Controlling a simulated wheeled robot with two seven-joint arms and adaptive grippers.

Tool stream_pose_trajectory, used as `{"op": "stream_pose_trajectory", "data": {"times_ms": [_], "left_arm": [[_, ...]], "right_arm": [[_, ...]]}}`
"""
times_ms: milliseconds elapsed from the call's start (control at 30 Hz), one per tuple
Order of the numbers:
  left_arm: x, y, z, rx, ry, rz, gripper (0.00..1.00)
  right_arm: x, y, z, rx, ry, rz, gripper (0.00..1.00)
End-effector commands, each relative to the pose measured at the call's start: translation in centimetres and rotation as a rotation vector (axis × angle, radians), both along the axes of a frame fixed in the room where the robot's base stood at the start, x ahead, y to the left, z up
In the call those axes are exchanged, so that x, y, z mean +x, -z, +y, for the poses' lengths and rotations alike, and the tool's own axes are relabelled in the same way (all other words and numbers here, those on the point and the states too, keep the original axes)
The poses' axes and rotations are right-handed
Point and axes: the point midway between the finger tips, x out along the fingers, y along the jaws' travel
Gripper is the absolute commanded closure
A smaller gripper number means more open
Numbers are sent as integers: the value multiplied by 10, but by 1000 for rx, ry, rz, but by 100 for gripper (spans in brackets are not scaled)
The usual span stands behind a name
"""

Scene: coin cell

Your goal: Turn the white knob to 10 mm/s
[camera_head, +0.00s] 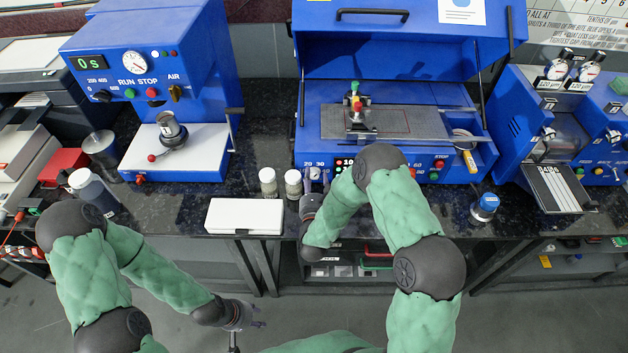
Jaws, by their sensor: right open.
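The blue coating machine (390,38) stands at the back centre with its lid up. A pale knob (315,173) is at the left end of its front panel, under the printed numbers "20 30". The knob is small here, and I cannot read where its pointer stands. My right gripper (311,196) is open, just below and in front of the knob. I cannot tell whether it touches the knob. My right forearm hides part of the panel's middle. My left gripper (257,314) is low in front of the bench, away from the machine; its fingers are too small to judge.
Two small jars (268,183) and a white box (244,216) lie left of my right gripper. Another blue machine (150,60) with a "0 s" display is at left.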

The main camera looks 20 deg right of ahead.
Motion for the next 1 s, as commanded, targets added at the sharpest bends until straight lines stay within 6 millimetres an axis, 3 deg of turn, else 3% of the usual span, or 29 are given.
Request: {"op": "stream_pose_trajectory", "data": {"times_ms": [67,100,267,300,667,1000], "left_arm": [[0,0,0,0,0,0,60],[0,0,0,0,0,0,60],[0,0,0,0,0,0,60],[0,0,0,0,0,0,60],[0,4,0,0,0,0,60],[0,20,0,0,0,0,60]], "right_arm": [[0,0,0,0,0,0,45],[0,0,0,0,0,0,50],[0,0,0,0,0,0,96],[0,0,0,0,0,0,100],[-1,1,0,-37,0,11,100],[0,2,0,-250,2,70,100]]}}
